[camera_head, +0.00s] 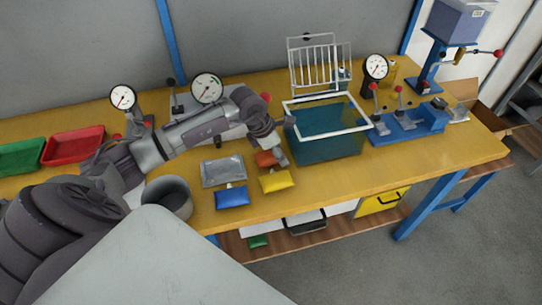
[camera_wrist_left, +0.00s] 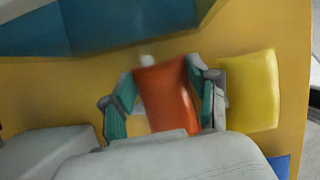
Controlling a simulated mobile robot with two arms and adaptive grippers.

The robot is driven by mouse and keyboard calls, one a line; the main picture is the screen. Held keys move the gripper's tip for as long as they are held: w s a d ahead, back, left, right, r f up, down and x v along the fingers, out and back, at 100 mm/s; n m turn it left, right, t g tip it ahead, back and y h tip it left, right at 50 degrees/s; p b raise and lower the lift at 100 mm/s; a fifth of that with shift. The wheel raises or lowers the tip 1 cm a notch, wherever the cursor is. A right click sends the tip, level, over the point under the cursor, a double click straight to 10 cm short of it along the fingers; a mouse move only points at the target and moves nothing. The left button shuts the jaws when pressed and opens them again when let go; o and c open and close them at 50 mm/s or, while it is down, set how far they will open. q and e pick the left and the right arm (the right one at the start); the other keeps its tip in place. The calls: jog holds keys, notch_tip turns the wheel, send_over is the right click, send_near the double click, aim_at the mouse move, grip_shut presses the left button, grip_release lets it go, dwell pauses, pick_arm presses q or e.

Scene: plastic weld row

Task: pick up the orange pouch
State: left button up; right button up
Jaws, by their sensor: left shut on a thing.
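Whether the pouch is clear of the bench top cannot be told. My right gripper is not in view.
A yellow pouch (camera_head: 277,181) lies right beside the orange one, also in the left wrist view (camera_wrist_left: 250,90). A blue pouch (camera_head: 232,197) and a grey pouch (camera_head: 222,172) lie to the left. A grey cup (camera_head: 168,198) stands near the front edge.

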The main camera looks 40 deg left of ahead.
pick_arm(q)
jog(key=shift+r, duration=0.1)
notch_tip(320, 180, up, 10)
jog(key=shift+f+b, duration=0.1)
jog(key=shift+b, duration=0.6)
